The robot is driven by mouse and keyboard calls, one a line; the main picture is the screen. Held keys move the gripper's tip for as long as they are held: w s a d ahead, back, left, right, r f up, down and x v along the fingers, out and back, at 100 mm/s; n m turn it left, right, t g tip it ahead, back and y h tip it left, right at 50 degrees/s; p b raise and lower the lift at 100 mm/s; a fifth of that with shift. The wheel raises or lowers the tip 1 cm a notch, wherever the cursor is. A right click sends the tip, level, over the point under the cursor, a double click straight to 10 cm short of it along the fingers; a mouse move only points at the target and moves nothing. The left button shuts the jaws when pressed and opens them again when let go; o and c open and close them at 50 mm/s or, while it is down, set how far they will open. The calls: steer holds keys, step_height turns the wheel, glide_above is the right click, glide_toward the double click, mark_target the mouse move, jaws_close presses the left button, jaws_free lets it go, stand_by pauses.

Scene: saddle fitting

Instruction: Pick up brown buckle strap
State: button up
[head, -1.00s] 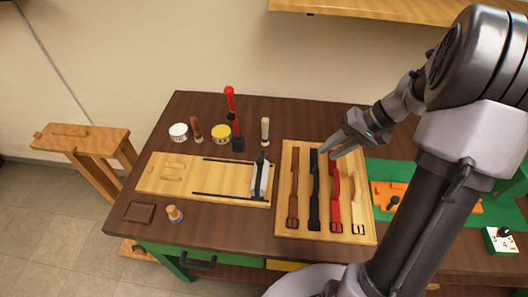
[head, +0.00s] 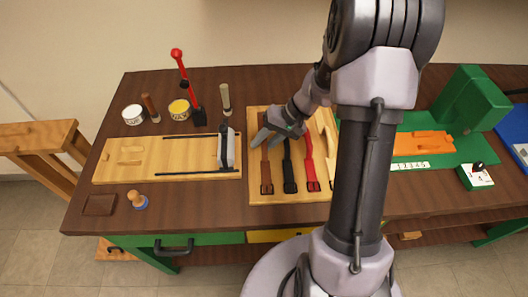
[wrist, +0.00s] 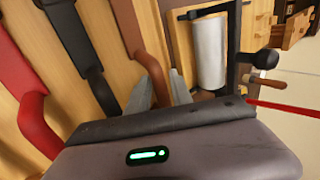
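The brown buckle strap (head: 266,170) lies on the light wooden board (head: 257,197), leftmost in a row of straps, its buckle toward the front edge. In the wrist view the brown strap (wrist: 130,28) runs down between my two fingers. My gripper (head: 264,138) is open over the upper part of this strap, with one finger on each side. The wrist view also shows my open gripper (wrist: 160,88). Whether the fingers touch the strap is not clear.
The black strap (head: 289,175) lies just to the right, then the red strap (head: 311,172) and a pale strap (head: 330,140). A wooden fixture with a white roller (wrist: 210,50) stands close to the left of the board. Tools and tins stand behind it.

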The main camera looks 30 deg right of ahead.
steer(key=shift+r, duration=0.15)
jaws_close()
